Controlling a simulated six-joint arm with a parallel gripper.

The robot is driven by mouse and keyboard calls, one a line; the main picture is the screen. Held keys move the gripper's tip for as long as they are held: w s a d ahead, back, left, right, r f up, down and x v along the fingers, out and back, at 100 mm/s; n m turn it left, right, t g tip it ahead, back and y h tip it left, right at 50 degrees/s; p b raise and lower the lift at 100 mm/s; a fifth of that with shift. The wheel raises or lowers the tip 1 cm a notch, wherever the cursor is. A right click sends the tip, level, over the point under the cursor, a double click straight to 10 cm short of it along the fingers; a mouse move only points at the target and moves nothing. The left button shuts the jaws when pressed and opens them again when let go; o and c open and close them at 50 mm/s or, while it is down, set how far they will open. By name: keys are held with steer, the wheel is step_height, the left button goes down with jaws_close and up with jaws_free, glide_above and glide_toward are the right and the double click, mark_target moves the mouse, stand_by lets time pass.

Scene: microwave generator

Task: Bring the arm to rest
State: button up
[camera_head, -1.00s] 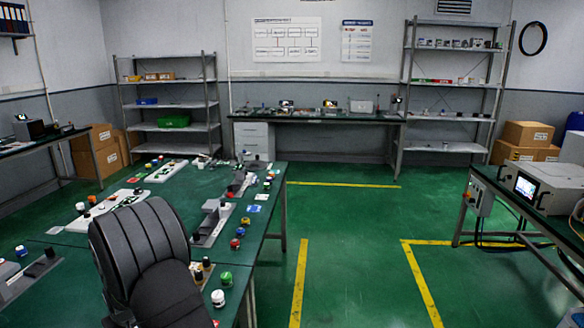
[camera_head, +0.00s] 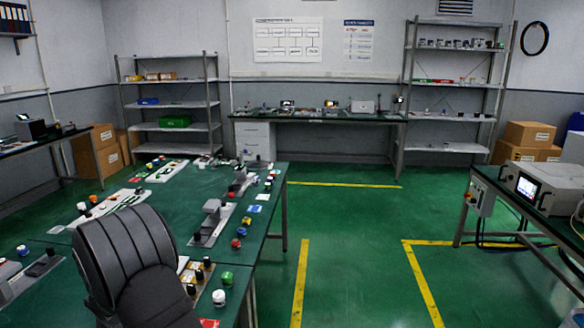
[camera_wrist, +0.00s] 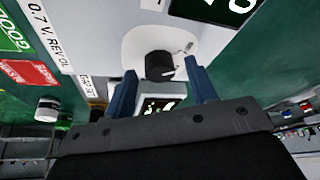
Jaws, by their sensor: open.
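My arm, a dark ribbed link (camera_head: 125,250), rises at the lower left of the head view in front of the green workbench (camera_head: 268,222). My gripper's fingertips are not visible there. In the wrist view my gripper (camera_wrist: 162,90) shows two blue fingers spread apart with nothing held between them. Beyond them is a black knob (camera_wrist: 159,65) on a white rounded plate (camera_wrist: 140,42). I cannot tell the distance from the fingers to the knob.
The workbench carries a grey device (camera_head: 212,220), a green-topped button (camera_head: 226,279) and several coloured knobs. In the wrist view a green card (camera_wrist: 12,38) and a red card (camera_wrist: 28,73) lie at left. Open floor (camera_head: 350,260) lies right of the bench.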

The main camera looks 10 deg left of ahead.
steer(key=shift+m, duration=0.5)
steer(key=o, duration=1.1)
steer(key=shift+c, duration=0.2)
steer(key=s+d+r+m+g+h, duration=0.1)
steer(key=s+d+r+m+g, duration=0.1)
steer(key=s+r, duration=0.5)
steer(key=s+d+r+m+g+h, duration=0.1)
steer(key=s+d+r+m+g, duration=0.15)
steer(key=r, duration=0.85)
step_height(320, 180, down, 10)
steer(key=shift+s+d+t, duration=0.15)
steer(key=shift+s+t, duration=0.2)
steer(key=shift+s, duration=0.05)
steer(key=shift+r, duration=0.2)
